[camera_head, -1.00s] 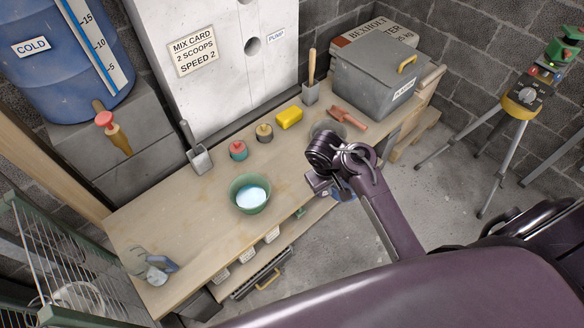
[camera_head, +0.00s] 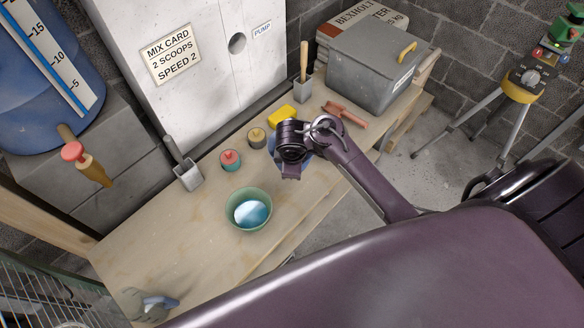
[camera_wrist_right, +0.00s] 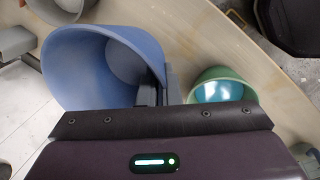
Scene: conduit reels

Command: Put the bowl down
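A blue bowl (camera_wrist_right: 105,65) fills the left of the right wrist view. My right gripper (camera_wrist_right: 160,85) is shut on its rim, one finger inside the wall and one outside. In the head view my right gripper (camera_head: 290,172) is over the bench, and the blue bowl (camera_head: 275,146) is mostly hidden behind it. I cannot tell whether the bowl touches the bench. A green bowl (camera_head: 248,208) with pale blue liquid stands on the wooden bench (camera_head: 185,235), apart from the blue bowl; it also shows in the wrist view (camera_wrist_right: 222,90). My left gripper is not in view.
A scoop (camera_head: 186,174) leans by the wall. A grey box (camera_head: 375,75) is at the back right. The bench left of the green bowl is mostly clear.

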